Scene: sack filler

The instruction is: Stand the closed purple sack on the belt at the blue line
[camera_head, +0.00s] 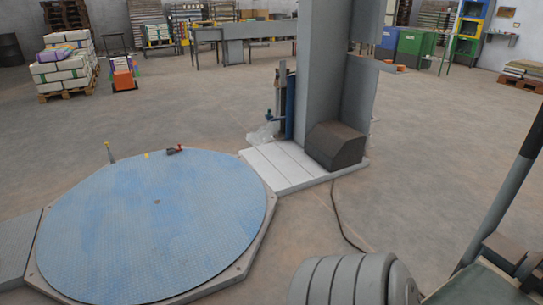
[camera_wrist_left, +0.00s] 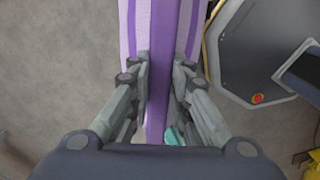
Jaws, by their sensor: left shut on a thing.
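In the left wrist view the purple sack (camera_wrist_left: 159,25), with white and lilac stripes, runs up from between my left gripper's fingers to the top edge. My left gripper (camera_wrist_left: 161,78) is shut on a narrow purple fold or edge of it, one finger on each side. The sack's lower part and whole outline are hidden or out of frame, so I cannot tell whether it is upright. Neither the belt nor the blue line can be made out. My right gripper is not in view.
A grey panel with a red button (camera_wrist_left: 257,99) is close right of the sack. In the head view a blue round turntable (camera_head: 150,225) and a grey column (camera_head: 325,60) stand ahead. A pallet of sacks (camera_head: 62,72) is far left. Floor between is mostly clear.

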